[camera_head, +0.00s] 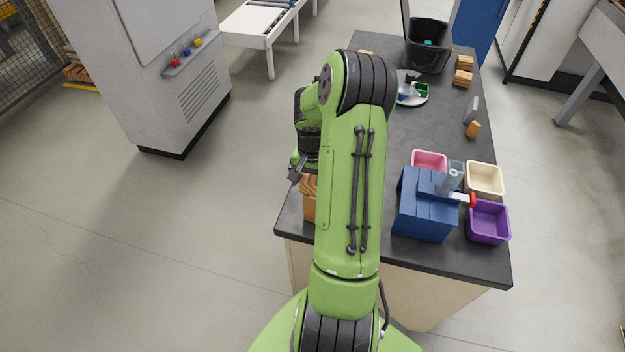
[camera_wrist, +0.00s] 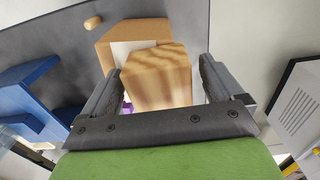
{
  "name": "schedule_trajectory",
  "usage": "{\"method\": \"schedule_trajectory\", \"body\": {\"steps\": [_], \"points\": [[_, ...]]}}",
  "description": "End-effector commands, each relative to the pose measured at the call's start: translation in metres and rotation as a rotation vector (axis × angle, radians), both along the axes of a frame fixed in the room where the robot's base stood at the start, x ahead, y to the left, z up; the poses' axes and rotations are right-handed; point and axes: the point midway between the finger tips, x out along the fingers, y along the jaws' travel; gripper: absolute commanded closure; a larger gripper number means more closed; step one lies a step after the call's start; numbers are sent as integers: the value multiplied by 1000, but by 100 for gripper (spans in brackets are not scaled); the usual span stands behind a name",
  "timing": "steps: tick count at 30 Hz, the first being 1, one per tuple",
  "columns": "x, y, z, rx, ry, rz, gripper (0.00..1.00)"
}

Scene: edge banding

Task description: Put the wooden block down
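The wooden block (camera_wrist: 158,82), light with striped grain, is between the two fingers of my gripper (camera_wrist: 160,72) in the wrist view. The left fingertip lies close against its edge. A narrow gap seems to show at the right finger, so I cannot tell whether the fingers press on it. In the head view the block (camera_head: 310,185) shows partly left of my arm, above the box (camera_head: 309,208) at the table's near left corner.
On the dark table (camera_head: 400,140) stand a blue block-like fixture (camera_head: 425,215) and pink (camera_head: 429,158), cream (camera_head: 485,178) and purple (camera_head: 489,222) bins. A black bin (camera_head: 428,45), a white plate (camera_head: 412,98) and small wooden pieces (camera_head: 463,76) are farther back.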

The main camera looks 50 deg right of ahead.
Motion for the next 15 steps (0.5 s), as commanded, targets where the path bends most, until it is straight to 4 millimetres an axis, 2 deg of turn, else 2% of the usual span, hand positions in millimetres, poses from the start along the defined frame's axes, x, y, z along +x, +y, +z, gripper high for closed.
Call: {"method": "schedule_trajectory", "body": {"steps": [8,11,15], "points": [[0,0,4,0,0,0,6],[1,-1,19,-4,-3,0,6],[1,-1,58,-7,-4,-1,6]]}}
